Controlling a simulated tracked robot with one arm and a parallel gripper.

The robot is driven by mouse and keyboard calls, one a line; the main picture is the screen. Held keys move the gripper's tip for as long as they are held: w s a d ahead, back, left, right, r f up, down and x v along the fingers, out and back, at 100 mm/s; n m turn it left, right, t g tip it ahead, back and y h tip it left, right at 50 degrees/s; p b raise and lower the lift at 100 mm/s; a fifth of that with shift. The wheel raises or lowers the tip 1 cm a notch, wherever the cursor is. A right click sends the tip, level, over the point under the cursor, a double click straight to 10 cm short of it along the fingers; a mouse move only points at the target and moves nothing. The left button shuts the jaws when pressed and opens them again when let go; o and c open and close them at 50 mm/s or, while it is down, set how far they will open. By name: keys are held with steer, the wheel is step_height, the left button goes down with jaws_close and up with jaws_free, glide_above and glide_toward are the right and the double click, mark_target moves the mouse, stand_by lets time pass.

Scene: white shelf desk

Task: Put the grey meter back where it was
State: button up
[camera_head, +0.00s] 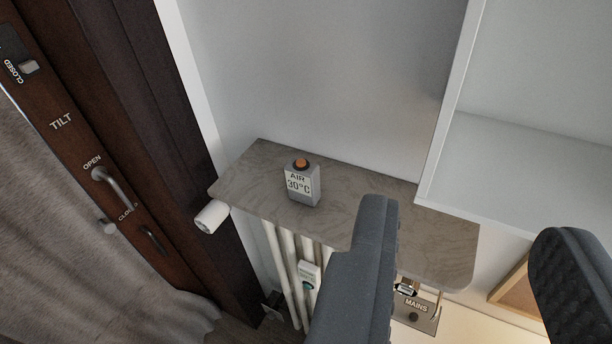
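The grey meter (302,184) stands upright on a brown-grey stone-patterned ledge (255,172) above a radiator. It has an orange top and a label reading "AIR 30°C". My gripper (470,245) is open, with its two dark fingers wide apart at the lower right. The left finger overlaps the ledge in the picture, to the right of the meter. The gripper is apart from the meter.
A white radiator (290,262) with a white valve knob (212,217) is under the ledge. A "MAINS" plate (416,309) is below right. A white shelf unit (530,165) stands at the right. A dark wooden window frame (150,130) with handles and a grey curtain (60,235) are left.

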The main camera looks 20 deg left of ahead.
steer(key=o, duration=0.7)
steer(key=shift+w, duration=0.15)
steer(key=shift+o, duration=1.3)
steer(key=w+a+f+m+g+h+p, duration=0.1)
steer(key=w+a+f+p, duration=0.1)
steer(key=w, duration=0.6)
steer(key=shift+a+g, duration=0.3)
steer(key=shift+a, duration=0.05)
steer(key=m+g+p, duration=0.1)
steer(key=g+p, duration=0.4)
glide_toward(301, 171)
steer(key=shift+h, duration=0.4)
steer(key=x, duration=0.6)
steer(key=p+x, duration=0.1)
steer(key=x, duration=0.2)
steer(key=shift+a, duration=0.3)
steer(key=shift+a+p+x, duration=0.2)
steer(key=shift+p+x, duration=0.2)
steer(key=shift+x, duration=0.9)
steer(key=shift+a+p+x, duration=0.15)
steer(key=shift+p+x, duration=0.2)
steer(key=shift+x, duration=0.9)
